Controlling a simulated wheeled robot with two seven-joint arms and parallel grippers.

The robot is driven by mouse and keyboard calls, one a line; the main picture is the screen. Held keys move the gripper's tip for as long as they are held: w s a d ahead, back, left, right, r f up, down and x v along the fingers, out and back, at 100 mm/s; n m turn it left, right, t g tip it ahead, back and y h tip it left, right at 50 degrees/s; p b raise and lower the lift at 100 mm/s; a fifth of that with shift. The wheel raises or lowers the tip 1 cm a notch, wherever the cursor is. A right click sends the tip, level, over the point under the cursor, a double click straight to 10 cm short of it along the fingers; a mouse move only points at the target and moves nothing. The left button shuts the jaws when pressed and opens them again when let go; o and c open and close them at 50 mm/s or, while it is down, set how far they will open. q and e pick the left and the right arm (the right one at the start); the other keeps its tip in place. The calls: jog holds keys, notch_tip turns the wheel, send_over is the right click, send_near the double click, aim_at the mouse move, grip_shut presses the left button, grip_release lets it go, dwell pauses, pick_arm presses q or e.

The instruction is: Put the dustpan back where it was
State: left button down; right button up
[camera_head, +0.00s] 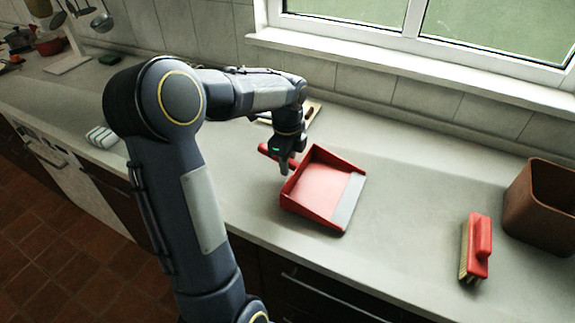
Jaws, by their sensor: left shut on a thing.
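The red dustpan (318,190) is on or just above the grey countertop (400,215), below the window. Its grey front lip points to the right and its handle (268,150) points to the upper left. My left gripper (284,168) reaches down from above at the handle end and is shut on the dustpan. The fingers partly hide the place where the handle joins the pan. I cannot tell whether the pan touches the counter. My right gripper is not in view.
A red brush (478,247) with pale bristles lies to the right, beside a brown bin (543,205). A board (300,115) lies behind my left gripper. White objects (102,137) lie on the left. The counter between dustpan and brush is clear.

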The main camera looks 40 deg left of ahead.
pick_arm(q)
jog(key=shift+f, duration=0.65)
jog(key=c, duration=1.3)
grip_release()
jog(key=shift+o, duration=0.2)
